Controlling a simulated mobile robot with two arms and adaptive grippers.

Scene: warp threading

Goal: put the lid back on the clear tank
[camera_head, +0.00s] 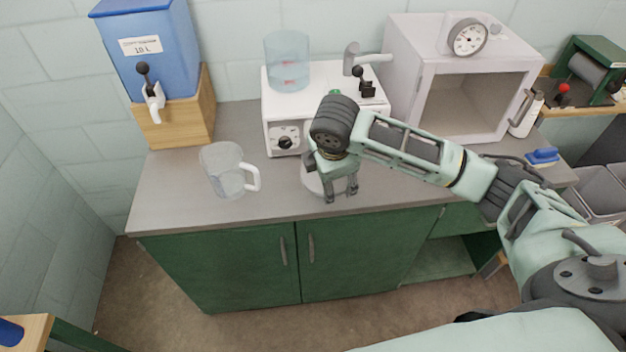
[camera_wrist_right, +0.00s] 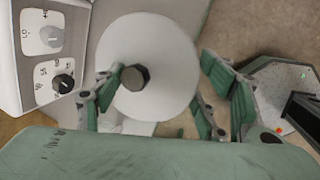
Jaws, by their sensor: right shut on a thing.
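The clear tank (camera_head: 288,60) is a bluish see-through cylinder standing on the left part of the white machine (camera_head: 283,115). I see no lid on its top. The lid (camera_head: 313,183) is a pale round disc, partly hidden behind my right gripper (camera_head: 341,193) in the head view. In the right wrist view the lid (camera_wrist_right: 160,55) shows its face with a dark knob (camera_wrist_right: 135,77), between the fingers of my right gripper (camera_wrist_right: 165,98). That gripper is shut on the lid, in front of the machine and lower than the tank top. My left gripper is not in view.
A clear jug (camera_head: 226,171) with a white handle stands on the grey counter (camera_head: 175,205), left of my gripper. A metal spout (camera_head: 365,58) rises behind the machine's right part. A white open cabinet (camera_head: 465,95) stands right, and a blue dispenser (camera_head: 150,50) left.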

